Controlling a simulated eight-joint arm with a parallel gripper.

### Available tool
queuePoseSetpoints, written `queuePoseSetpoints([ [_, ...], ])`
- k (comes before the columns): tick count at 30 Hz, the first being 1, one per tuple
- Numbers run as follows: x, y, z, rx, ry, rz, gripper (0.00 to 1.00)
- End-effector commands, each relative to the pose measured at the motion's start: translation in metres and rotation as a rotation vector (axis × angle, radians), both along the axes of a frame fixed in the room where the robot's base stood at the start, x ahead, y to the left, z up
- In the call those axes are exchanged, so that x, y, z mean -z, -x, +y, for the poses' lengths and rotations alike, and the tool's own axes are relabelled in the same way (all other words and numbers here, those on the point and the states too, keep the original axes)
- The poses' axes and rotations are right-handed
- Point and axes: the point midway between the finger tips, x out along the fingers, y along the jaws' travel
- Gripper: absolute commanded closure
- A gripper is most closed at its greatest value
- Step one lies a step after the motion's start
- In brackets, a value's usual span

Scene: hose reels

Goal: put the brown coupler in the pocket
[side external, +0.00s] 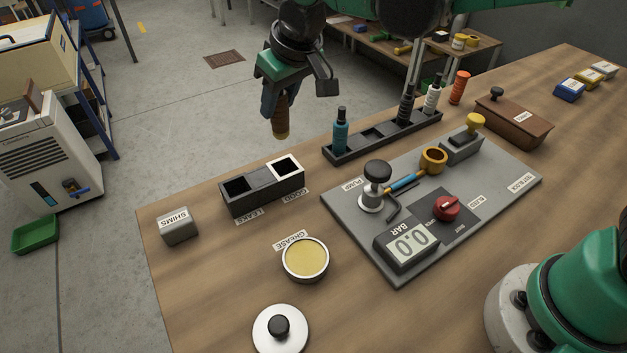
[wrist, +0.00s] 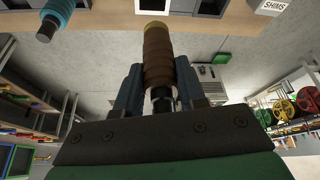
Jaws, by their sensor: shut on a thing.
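My gripper (side external: 275,98) is shut on the brown coupler (side external: 281,120), which hangs roughly upright above the far edge of the bench. In the wrist view the coupler (wrist: 158,60) sits between the two fingers (wrist: 158,88), its tan end pointing away from my gripper. A long black rack (side external: 385,137) stands right of my gripper, with an empty pocket (side external: 371,134) beside the teal coupler (side external: 340,132). A two-compartment box (side external: 262,193), below and in front of the coupler, has a dark opening and a white-rimmed one; both look empty.
A black coupler (side external: 405,104) and a white one (side external: 432,97) stand in the rack, with an orange one (side external: 459,88) near its far end. The test board (side external: 348,205) carries a pump, knob and gauge. A grease tin (side external: 305,260) and shims block (side external: 177,227) stand nearer.

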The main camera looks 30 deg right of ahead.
Motion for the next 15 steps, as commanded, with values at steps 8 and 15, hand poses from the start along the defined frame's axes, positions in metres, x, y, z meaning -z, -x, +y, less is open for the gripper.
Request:
queuePoseSetpoints([
  [8,0.055,0.000,0.000,0.000,0.000,0.000,1.00],
  [15,0.079,0.000,0.000,0.000,-0.001,0.000,1.00],
])
